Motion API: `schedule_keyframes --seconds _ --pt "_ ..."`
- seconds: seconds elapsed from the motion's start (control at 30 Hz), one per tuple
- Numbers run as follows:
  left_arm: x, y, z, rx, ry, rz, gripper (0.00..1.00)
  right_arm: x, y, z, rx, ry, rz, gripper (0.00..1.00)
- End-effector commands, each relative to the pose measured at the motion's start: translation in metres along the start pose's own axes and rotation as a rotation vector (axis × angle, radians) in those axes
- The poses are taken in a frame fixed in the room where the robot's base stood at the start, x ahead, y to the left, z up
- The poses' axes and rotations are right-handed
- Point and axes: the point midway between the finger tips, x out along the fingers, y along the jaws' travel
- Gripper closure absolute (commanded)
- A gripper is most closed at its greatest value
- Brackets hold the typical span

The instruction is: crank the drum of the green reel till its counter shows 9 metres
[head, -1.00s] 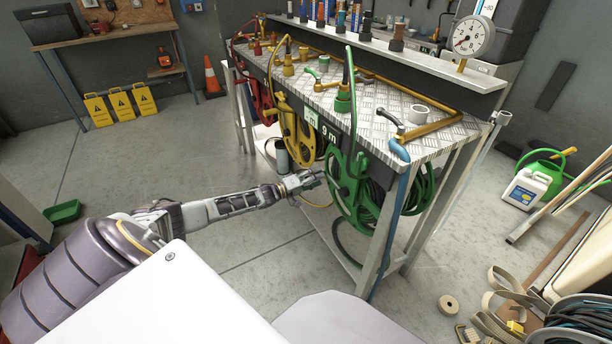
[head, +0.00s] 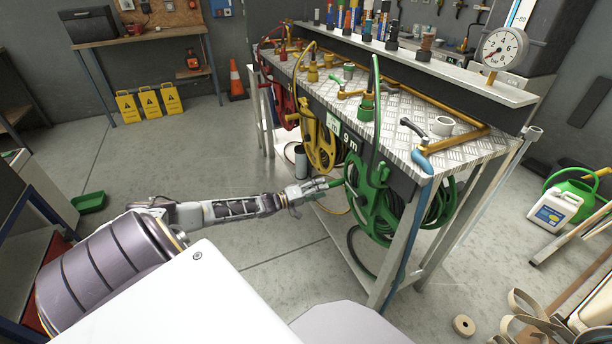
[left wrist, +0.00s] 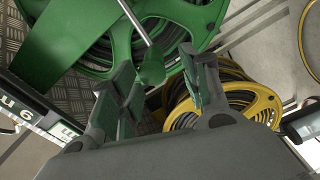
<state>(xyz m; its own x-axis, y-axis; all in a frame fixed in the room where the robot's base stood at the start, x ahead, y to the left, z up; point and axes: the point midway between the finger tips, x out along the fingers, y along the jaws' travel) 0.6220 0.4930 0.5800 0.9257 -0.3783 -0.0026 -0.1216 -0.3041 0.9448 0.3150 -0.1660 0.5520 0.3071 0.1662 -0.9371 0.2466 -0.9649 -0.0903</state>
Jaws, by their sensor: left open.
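The green reel (head: 376,202) hangs under the near end of the bench, with green hose wound on it. The fingers appear apart from the handle. My right gripper is not in view.
The yellow reel (head: 320,145) hangs just beyond the green one, and a red reel (head: 285,105) farther along. A bench leg (head: 402,250) stands right of the green reel.

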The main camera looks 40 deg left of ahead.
Motion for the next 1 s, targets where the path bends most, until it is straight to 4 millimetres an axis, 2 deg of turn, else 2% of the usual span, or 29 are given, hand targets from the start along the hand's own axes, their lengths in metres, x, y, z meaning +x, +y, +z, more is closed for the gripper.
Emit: schedule_keyframes --seconds 0.6,1.0 --pt "-0.046 -0.001 -0.001 0.002 0.0 -0.003 0.54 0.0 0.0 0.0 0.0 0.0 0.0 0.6" --pt "-0.056 0.0 -0.002 0.002 0.002 -0.002 0.54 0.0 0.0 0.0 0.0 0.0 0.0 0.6"
